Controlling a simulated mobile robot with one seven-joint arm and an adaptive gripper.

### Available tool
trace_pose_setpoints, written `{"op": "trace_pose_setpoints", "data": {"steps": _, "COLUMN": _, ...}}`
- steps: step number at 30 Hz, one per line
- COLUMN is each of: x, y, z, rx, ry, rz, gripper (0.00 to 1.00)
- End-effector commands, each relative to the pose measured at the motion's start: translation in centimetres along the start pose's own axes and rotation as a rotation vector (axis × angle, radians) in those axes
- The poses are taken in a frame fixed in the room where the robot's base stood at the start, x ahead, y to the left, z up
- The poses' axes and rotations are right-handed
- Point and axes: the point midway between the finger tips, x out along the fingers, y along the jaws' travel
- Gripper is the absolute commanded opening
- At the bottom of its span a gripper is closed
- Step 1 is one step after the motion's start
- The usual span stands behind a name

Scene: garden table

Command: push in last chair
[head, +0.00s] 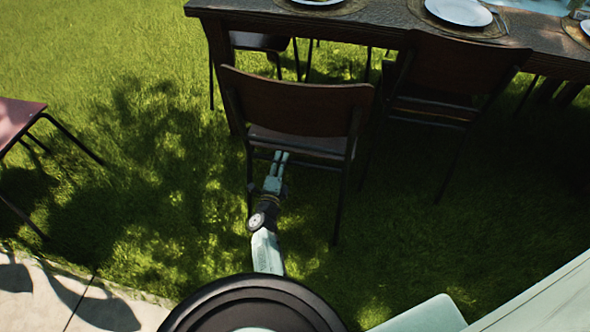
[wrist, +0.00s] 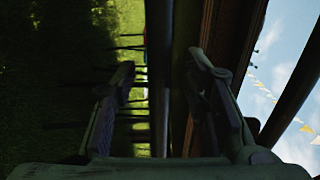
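The nearest chair (head: 298,103), with a brown backrest and thin dark legs, stands on the grass at the table's near side. Its backrest stands back from the edge of the dark wooden table (head: 375,27). My gripper (head: 281,156) is low behind this chair, between its rear legs, with the fingertips at about the rear edge of the seat. In the wrist view my gripper (wrist: 162,65) is open, its fingers apart, with a dark bar, apparently part of the chair, across the gap. I cannot tell whether they touch.
A second chair (head: 455,72) stands to the right, its backrest close against the table edge. A reddish seat (head: 17,118) on dark legs stands at the far left. Plates (head: 459,11) lie on the table. Open grass (head: 150,150) lies left; paving (head: 40,295) is at lower left.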

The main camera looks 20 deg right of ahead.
Motion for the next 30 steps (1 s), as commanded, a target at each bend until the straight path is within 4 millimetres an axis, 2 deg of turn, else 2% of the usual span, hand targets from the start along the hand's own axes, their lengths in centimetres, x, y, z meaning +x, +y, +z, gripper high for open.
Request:
{"op": "trace_pose_setpoints", "data": {"steps": 3, "x": 0.11, "y": -0.14, "z": -0.2, "rx": 0.001, "ry": 0.003, "rz": -0.002, "gripper": 0.39}}
{"op": "trace_pose_setpoints", "data": {"steps": 21, "x": 0.04, "y": -0.05, "z": -0.15, "rx": 0.001, "ry": 0.003, "rz": -0.001, "gripper": 0.0}}
{"op": "trace_pose_setpoints", "data": {"steps": 30, "x": 0.01, "y": -0.1, "z": -0.06, "rx": 0.0, "ry": 0.001, "rz": -0.002, "gripper": 0.0}}
